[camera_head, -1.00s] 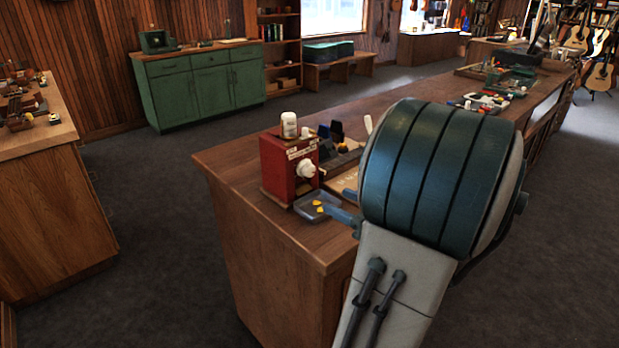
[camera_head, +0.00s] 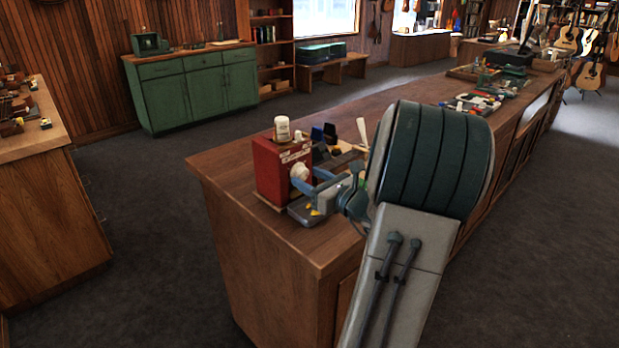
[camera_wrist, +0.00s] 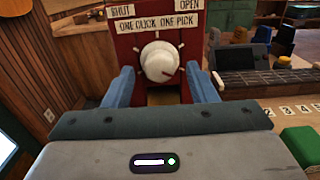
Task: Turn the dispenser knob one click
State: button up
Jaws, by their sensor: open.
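The red dispenser (camera_head: 268,166) stands on the near left end of the long wooden counter. Its white round knob (camera_wrist: 159,62) faces my gripper in the wrist view, under labels reading "SHUT", "OPEN" and "ONE CLICK ONE PICK". A red mark on the knob points to the lower right. My gripper (camera_wrist: 162,84) is open, its two blue fingers at the left and right of the knob with gaps on both sides. Whether the fingertips reach as far as the knob's depth is hard to tell. A grey tray (camera_head: 301,212) with yellow picks lies below the knob, partly hidden by my gripper.
A white bottle (camera_head: 282,129) stands on or just behind the dispenser. Small dark items and a white tool (camera_head: 362,131) are close at its right. A numbered strip (camera_wrist: 296,111) lies on the counter at the right in the wrist view. Open floor lies left of the counter.

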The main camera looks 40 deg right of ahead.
jog(key=shift+w, duration=0.3)
jog(key=c, duration=1)
jog(key=shift+r+p, duration=0.1)
jog(key=shift+p, duration=0.3)
